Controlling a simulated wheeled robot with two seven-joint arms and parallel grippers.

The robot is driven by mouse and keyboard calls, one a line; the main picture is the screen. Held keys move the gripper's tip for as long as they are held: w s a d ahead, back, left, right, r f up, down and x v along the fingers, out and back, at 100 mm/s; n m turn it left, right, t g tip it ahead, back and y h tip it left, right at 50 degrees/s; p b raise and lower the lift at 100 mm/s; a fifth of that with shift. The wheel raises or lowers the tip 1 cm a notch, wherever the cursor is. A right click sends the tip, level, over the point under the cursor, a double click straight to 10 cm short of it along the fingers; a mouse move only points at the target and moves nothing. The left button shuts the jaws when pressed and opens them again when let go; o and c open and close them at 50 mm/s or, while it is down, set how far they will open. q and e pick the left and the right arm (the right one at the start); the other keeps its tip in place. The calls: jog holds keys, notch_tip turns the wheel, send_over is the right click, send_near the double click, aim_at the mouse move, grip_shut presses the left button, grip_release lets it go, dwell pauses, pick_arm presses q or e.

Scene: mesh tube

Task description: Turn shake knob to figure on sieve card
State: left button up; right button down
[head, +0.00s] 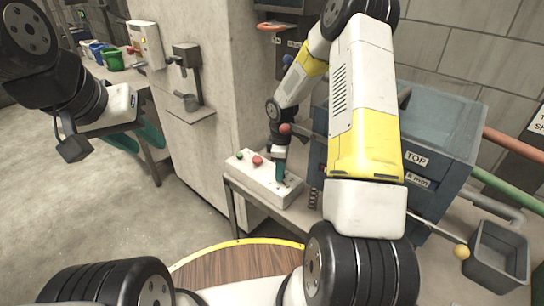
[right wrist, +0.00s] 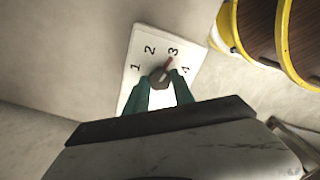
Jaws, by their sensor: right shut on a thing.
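The shake knob (right wrist: 158,77) is small and dark with a red pointer. It sits on a white panel (right wrist: 133,52) marked 1, 2, 3 and 4, and its pointer is at or close to the 3. My right gripper (right wrist: 166,90) is shut on the knob, with one teal finger on each side. In the head view my right gripper (head: 281,172) comes down on the right end of the white control box (head: 262,190), hiding the knob. My left gripper (head: 138,138) is open and empty, far from the box. I cannot identify the sieve card.
A large blue-grey machine (head: 450,125) labelled TOP stands right of the box, with coloured pipes behind. A sign (head: 538,120) is cut off at the right edge. The box carries a red button (head: 257,160). A grey bin (head: 498,258) stands lower right. The left floor is clear.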

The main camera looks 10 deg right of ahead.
jog(key=shift+n, duration=0.4)
jog(key=c, duration=1.1)
grip_release()
jog(key=shift+o, duration=0.2)
notch_tip(320, 180, up, 8)
jog(key=shift+f, duration=0.1)
